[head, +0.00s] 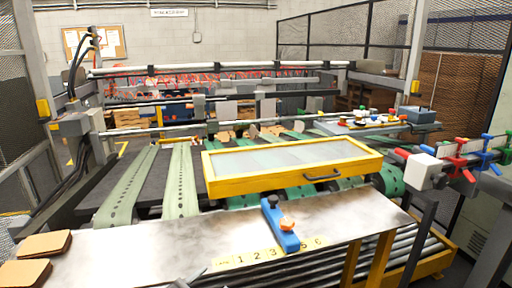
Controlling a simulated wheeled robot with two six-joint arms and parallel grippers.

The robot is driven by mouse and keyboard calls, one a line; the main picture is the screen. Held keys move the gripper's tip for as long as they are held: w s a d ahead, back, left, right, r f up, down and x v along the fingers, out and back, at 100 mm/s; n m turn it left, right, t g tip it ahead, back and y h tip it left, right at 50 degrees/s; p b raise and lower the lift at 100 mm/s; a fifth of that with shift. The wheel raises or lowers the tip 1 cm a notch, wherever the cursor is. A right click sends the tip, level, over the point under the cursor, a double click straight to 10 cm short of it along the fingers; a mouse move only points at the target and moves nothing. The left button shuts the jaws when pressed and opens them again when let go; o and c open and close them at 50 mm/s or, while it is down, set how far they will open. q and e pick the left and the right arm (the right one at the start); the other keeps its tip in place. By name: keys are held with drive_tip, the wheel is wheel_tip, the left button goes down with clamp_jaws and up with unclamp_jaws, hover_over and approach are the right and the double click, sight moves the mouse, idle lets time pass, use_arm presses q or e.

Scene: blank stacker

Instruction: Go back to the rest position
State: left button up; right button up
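Neither of my grippers can be made out in the head view. A small dark grey piece (192,279) shows at the bottom edge, and I cannot tell what it belongs to. The machine's metal front table (150,245) lies across the foreground.
Brown cardboard blanks (45,244) lie in stacks at the front left. A yellow-framed clear cover (290,186) with a black handle lies behind the table. Green belts (182,180) run back on the left. A rail with coloured clamps (465,152) juts in at the right.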

use_arm(q)
drive_tip(key=s+a+f+m+g+y, duration=0.25)
drive_tip(key=s+a+f+m, duration=0.25)
drive_tip(key=s+m, duration=0.25)
drive_tip(key=s+a+f+m+g+y, duration=0.25)
drive_tip(key=s+a+f+m, duration=0.25)
drive_tip(key=s+m, duration=0.3)
drive_tip(key=s+a+f+m+g+y, duration=0.1)
drive_tip(key=s+a+m+g+y, duration=0.2)
drive_tip(key=s, duration=0.6)
drive_tip(key=s+a+m+g+y, duration=0.1)
drive_tip(key=s+a+m+g, duration=0.1)
drive_tip(key=s+a+m, duration=0.55)
wheel_tip(320, 180, down, 29)
drive_tip(key=s+n+g+b, duration=0.1)
drive_tip(key=s+g+b, duration=0.1)
drive_tip(key=b, duration=0.2)
drive_tip(key=s+d+f+b, duration=0.1)
drive_tip(key=s+f+b, duration=0.1)
drive_tip(key=s+f, duration=1.3)
wheel_tip(320, 180, down, 3)
drive_tip(key=shift+d+f+g, duration=0.1)
drive_tip(key=shift+d+g, duration=0.05)
drive_tip(key=shift+g, duration=0.25)
use_arm(e)
wheel_tip(320, 180, down, 6)
drive_tip(key=s, duration=0.1)
drive_tip(key=shift+a+f, duration=0.15)
drive_tip(key=shift+a, duration=0.15)
